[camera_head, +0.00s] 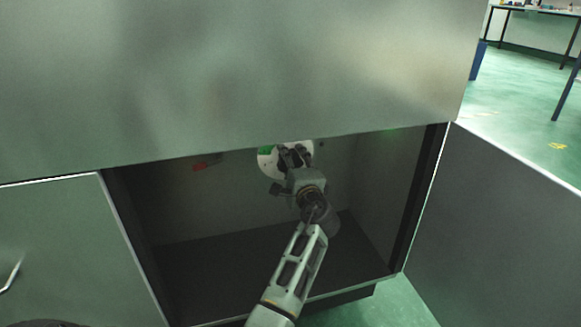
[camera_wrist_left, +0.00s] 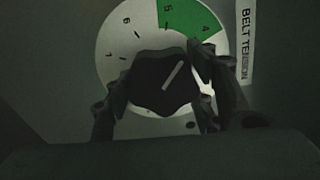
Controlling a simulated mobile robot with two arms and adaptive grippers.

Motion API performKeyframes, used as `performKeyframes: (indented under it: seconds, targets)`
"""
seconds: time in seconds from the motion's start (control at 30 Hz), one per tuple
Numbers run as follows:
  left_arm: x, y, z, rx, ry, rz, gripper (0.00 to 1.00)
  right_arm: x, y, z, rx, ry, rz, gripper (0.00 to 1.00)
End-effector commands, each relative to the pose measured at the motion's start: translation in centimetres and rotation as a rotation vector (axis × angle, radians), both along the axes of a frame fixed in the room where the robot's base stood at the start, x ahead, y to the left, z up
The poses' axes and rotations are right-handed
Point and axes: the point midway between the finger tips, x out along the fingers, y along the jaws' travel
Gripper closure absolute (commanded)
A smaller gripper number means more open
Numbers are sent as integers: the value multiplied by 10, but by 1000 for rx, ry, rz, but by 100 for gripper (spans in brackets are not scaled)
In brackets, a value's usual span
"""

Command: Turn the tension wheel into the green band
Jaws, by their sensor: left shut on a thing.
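The tension wheel (camera_wrist_left: 150,70) is a dark knob with a white pointer line, in the left wrist view. It sits on a white numbered dial (camera_wrist_left: 108,38). The green band (camera_wrist_left: 196,18) lies at the dial's upper right, near the 4 and 5. The pointer line slants up and right, towards the green near the 4. My left gripper (camera_wrist_left: 163,95) is shut on the wheel, one finger at each side. In the head view my left gripper (camera_head: 292,158) reaches into the cabinet and covers much of the dial (camera_head: 264,165). My right gripper is not in view.
The cabinet opening (camera_head: 175,235) is dark inside, with a large panel (camera_head: 240,70) above it. An open door (camera_head: 500,220) stands at the right. A red part (camera_head: 206,163) shows on the back wall. The "BELT TENSION" label (camera_wrist_left: 246,40) is right of the dial.

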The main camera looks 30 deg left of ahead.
Motion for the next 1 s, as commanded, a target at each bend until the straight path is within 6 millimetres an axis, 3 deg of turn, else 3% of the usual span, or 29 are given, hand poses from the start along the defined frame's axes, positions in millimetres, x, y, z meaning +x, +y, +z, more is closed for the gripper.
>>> performKeyframes:
  seconds: [0.8,0.83,1.0]
  targets:
    - [-3,6,0,-78,-90,16,75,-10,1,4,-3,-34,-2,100]
    - [-3,6,0,-78,-90,16,48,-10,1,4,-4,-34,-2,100]
    - [-2,4,-1,-79,-89,12,33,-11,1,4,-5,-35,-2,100]
